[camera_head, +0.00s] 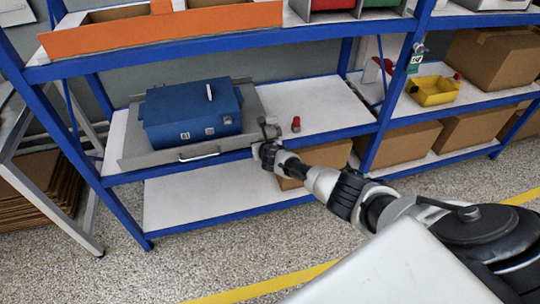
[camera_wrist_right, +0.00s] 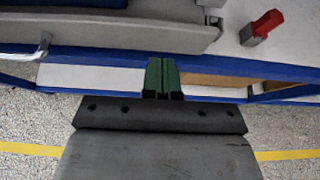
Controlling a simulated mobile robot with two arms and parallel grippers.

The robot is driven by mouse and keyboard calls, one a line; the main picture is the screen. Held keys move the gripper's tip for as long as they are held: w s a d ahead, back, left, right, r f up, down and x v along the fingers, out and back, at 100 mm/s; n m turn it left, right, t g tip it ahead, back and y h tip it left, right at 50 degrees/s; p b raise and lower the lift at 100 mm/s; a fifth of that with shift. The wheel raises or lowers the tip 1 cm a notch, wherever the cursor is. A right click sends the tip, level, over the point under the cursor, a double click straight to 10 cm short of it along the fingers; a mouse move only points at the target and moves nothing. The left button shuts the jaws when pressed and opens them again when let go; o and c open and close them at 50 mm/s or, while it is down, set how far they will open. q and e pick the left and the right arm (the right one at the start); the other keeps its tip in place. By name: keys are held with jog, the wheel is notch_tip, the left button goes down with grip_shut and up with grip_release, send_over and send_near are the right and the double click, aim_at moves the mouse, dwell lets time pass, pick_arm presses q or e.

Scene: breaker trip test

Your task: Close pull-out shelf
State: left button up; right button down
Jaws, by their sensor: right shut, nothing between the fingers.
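The pull-out shelf is a grey tray (camera_head: 137,155) on the middle level of the blue rack, bearing a blue box (camera_head: 192,112). Its front panel lies close to the rack's blue front edge, with a light bar handle (camera_head: 198,155) on it. The panel (camera_wrist_right: 120,30) and part of the handle (camera_wrist_right: 41,46) also show in the right wrist view. My right gripper (camera_head: 267,132) is at the tray's front right corner, right of the handle. Its green fingertips (camera_wrist_right: 162,72) are together and empty, in front of the blue edge; contact is unclear. My left gripper is not in view.
A small red-and-grey object (camera_head: 296,124) stands on the white shelf right of the tray. A yellow bin (camera_head: 433,91) and cardboard boxes (camera_head: 492,58) are farther right. A blue upright (camera_head: 391,90) separates the bays. An orange bin (camera_head: 160,28) is above.

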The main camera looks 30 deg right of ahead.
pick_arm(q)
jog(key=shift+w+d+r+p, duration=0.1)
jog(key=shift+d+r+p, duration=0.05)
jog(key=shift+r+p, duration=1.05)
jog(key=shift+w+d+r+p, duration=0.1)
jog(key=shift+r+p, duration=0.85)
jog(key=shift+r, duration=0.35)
pick_arm(e)
jog(key=v, duration=0.9)
jog(key=shift+s+r, duration=0.2)
jog(key=shift+s, duration=0.05)
jog(key=s+a+f+m+g+y, duration=0.25)
jog(key=s+f+m+g, duration=0.35)
jog(key=s+f+m, duration=1.3)
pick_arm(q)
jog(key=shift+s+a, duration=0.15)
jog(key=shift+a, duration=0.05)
pick_arm(e)
jog(key=s+a+f+m+g, duration=0.1)
jog(key=s+a+f+m, duration=0.1)
jog(key=s, duration=0.9)
jog(key=s+a+f+m+g, duration=0.2)
jog(key=s+f+m, duration=0.3)
jog(key=s, duration=0.6)
jog(key=s+a+f+m+g, duration=0.1)
jog(key=s+a+f+m, duration=0.3)
jog(key=s+f, duration=0.3)
jog(key=s+y, duration=0.1)
jog(key=s, duration=0.3)
jog(key=shift+g, duration=0.3)
